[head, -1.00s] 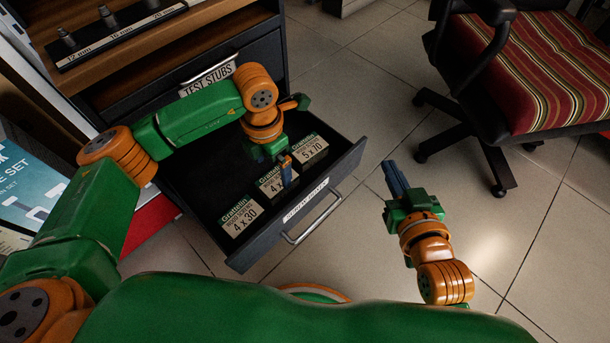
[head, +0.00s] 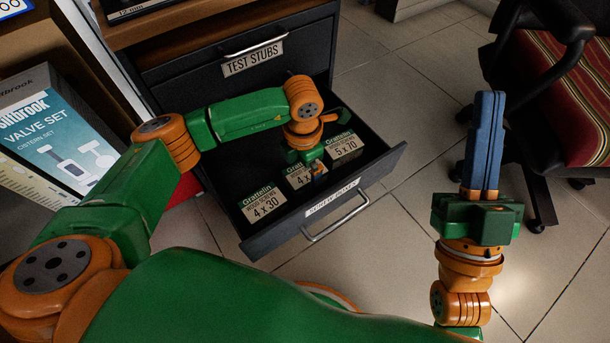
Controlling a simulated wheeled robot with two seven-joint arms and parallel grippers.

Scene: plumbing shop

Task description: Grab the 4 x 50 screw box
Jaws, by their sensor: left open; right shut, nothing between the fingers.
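Three screw boxes lie in a row in the open dark drawer (head: 262,243). The middle box (head: 299,177) is partly hidden by my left gripper; its label reads "4 x" and the rest is covered. The 4 x 30 box (head: 262,207) is to its left and the 5 x 70 box (head: 343,146) to its right. My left gripper (head: 318,170) is open and points down at the middle box; I cannot tell whether its fingers touch the box. My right gripper (head: 484,140) is shut and empty, raised over the floor right of the drawer.
A closed drawer labelled TEST STUBS (head: 252,58) is above the open one. A valve set box (head: 62,140) stands at the left. An office chair (head: 565,100) is at the right.

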